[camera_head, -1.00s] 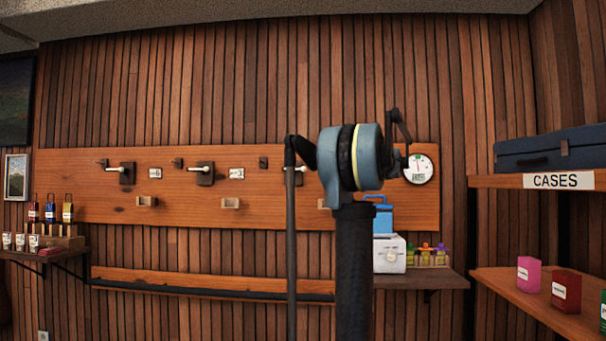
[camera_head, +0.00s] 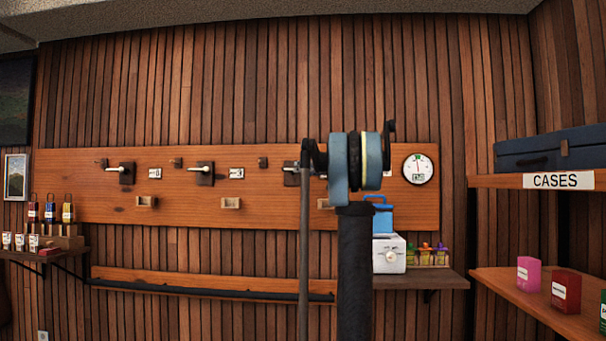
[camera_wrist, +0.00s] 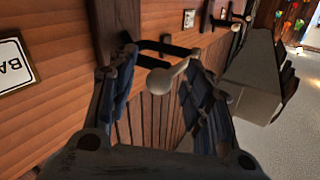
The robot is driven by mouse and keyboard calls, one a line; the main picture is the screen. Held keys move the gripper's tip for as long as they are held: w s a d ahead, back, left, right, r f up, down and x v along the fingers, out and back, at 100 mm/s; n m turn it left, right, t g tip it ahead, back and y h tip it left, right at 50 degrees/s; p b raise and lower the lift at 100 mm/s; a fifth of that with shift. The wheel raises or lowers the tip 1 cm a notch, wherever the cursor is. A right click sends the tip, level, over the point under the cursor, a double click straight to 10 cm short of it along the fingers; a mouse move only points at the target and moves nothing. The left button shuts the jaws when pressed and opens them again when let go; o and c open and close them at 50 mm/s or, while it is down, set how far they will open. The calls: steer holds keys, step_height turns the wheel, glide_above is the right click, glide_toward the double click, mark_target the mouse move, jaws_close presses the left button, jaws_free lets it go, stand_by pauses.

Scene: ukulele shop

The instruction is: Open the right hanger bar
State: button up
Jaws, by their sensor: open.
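The right hanger bar (camera_head: 291,177) is on the orange wall board (camera_head: 100,208), largely hidden behind my arm in the head view. In the wrist view its dark backplate (camera_wrist: 117,22) is at the top, with dark prongs (camera_wrist: 168,47) reaching right and a pale lever with a rounded knob (camera_wrist: 160,80). My gripper (camera_wrist: 158,64) is open, with its fingers on either side of the knob. I cannot tell whether either finger touches it. The gripper is hidden behind my arm in the head view.
Two similar hangers, left (camera_head: 121,172) and middle (camera_head: 204,173), are on the board. A pale block (camera_wrist: 255,78) juts out right of my gripper. A round dial (camera_head: 418,169) is at the board's right end. A white box (camera_head: 389,255) stands on the shelf below.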

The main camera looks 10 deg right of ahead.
steer(key=shift+w+a, duration=0.15)
jaws_close()
